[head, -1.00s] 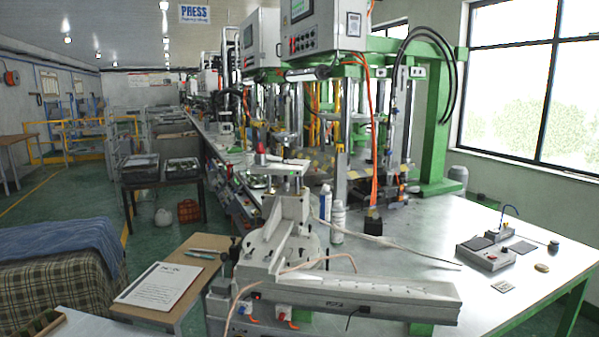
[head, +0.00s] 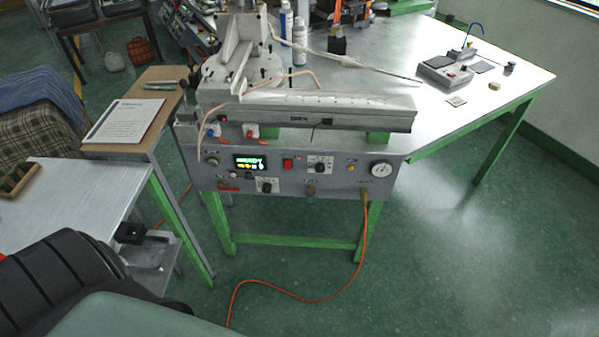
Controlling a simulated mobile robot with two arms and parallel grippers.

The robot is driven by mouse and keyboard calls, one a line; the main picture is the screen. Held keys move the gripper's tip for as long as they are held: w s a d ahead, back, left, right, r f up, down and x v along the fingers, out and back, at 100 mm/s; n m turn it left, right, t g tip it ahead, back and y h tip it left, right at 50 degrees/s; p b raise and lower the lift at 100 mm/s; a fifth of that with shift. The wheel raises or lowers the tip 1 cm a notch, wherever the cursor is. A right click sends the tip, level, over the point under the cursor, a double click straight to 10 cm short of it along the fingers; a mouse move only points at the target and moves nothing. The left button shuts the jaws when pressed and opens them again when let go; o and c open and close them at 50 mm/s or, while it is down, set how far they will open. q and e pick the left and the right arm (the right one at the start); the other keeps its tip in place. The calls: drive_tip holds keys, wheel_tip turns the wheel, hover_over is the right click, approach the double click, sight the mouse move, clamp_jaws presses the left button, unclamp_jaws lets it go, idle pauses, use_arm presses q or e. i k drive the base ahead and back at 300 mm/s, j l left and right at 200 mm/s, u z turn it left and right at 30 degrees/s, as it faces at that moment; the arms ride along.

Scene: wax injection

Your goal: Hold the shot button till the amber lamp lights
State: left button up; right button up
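A grey control panel (head: 330,178) hangs under the front of the metal bench. It carries a small lit display (head: 250,162), a square red button (head: 288,164), several knobs and a round white gauge (head: 381,169). A small amber-yellow spot (head: 351,169), possibly the amber lamp, sits left of the gauge; I cannot tell whether it is lit. The panel labels are too small to read, so I cannot tell which control is the shot button. Neither gripper is in view, and nothing touches the panel.
A grey machine (head: 310,110) lies on the bench above the panel. An orange hose (head: 300,298) runs from the panel to the floor. The green floor at right is clear.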

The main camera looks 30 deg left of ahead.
sight(212, 163)
drive_tip(key=u, duration=1.65)
